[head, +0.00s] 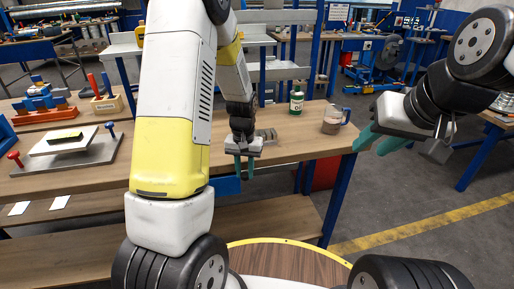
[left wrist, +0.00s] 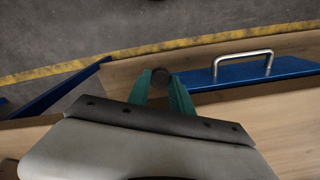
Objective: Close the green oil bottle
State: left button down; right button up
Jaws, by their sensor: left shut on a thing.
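The green oil bottle (head: 296,102) stands upright on the wooden workbench, near its right part; its mouth is too small to read clearly. My left gripper (head: 244,170) hangs fingers down in front of the bench's front edge, to the left of the bottle and apart from it. In the left wrist view my left gripper (left wrist: 160,84) is shut on a small dark round cap (left wrist: 161,75) at its fingertips. My right gripper (head: 377,142) is at the right, past the bench's end, with its teal fingers apart and nothing seen between them.
The workbench (head: 300,141) also bears a clear jug (head: 332,121) right of the bottle. A grey plate with red and blue knobs (head: 68,150) lies at the left. A blue panel with a metal handle (left wrist: 245,75) shows in the left wrist view. Open floor lies right of the bench.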

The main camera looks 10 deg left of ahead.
aim_at(297, 95)
jog(key=i+l+u, duration=0.1)
jog(key=l+u, duration=0.3)
jog(key=l, duration=0.5)
jog(key=l+u, duration=0.35)
jog(key=l, duration=0.55)
jog(key=k+l+u, duration=0.1)
jog(key=l+u, duration=0.3)
jog(key=l, duration=0.5)
